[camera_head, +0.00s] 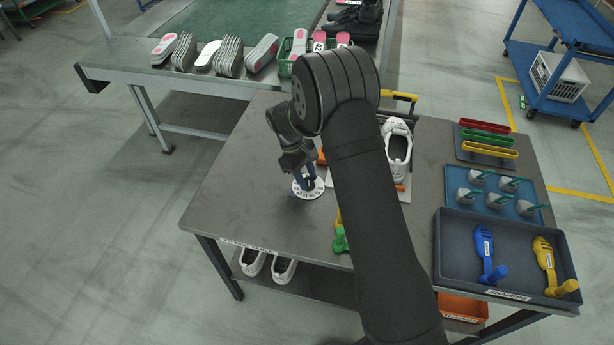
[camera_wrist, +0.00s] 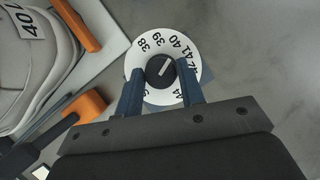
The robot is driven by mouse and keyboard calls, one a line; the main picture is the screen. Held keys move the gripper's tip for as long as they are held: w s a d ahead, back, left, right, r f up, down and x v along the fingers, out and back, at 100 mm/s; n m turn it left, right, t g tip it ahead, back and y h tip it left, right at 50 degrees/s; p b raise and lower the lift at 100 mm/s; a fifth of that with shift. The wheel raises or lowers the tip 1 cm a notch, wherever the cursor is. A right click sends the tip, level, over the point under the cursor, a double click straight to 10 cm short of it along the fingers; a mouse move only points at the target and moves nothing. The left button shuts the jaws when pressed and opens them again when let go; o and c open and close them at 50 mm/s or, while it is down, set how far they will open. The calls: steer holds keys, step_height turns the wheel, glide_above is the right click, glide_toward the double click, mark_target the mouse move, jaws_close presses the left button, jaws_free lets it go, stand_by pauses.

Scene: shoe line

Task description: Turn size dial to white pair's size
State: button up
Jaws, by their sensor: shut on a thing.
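The size dial (camera_head: 308,189) is a white disc on the grey table, left of my forearm. In the wrist view the dial (camera_wrist: 141,61) shows numbers from 38 through 42 and a 44; some are hidden by my fingers. Its black knob (camera_wrist: 160,70) has a white pointer line aimed up and right, roughly between 40 and 41. My gripper (camera_head: 305,178) is over the dial, its blue fingers on either side of the knob, shut on it; it also shows in the wrist view (camera_wrist: 160,88). A white shoe (camera_head: 398,146) stands right of my arm; its tag (camera_wrist: 25,20) appears to read 40.
A pair of white shoes (camera_head: 284,270) sits on the shelf below. Orange-ended clamp parts (camera_wrist: 86,105) lie close left of my gripper. A dark tray (camera_head: 510,275) with blue and yellow tools is at the right. The table left of the dial is clear.

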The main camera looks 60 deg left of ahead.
steer(key=shift+n, duration=0.7)
steer(key=o, duration=1)
steer(key=shift+t, duration=0.3)
steer(key=v, duration=1.7)
steer(key=shift+d+r, duration=0.1)
steer(key=shift+r, duration=0.15)
steer(key=x, duration=1.7)
steer(key=shift+f, duration=0.3)
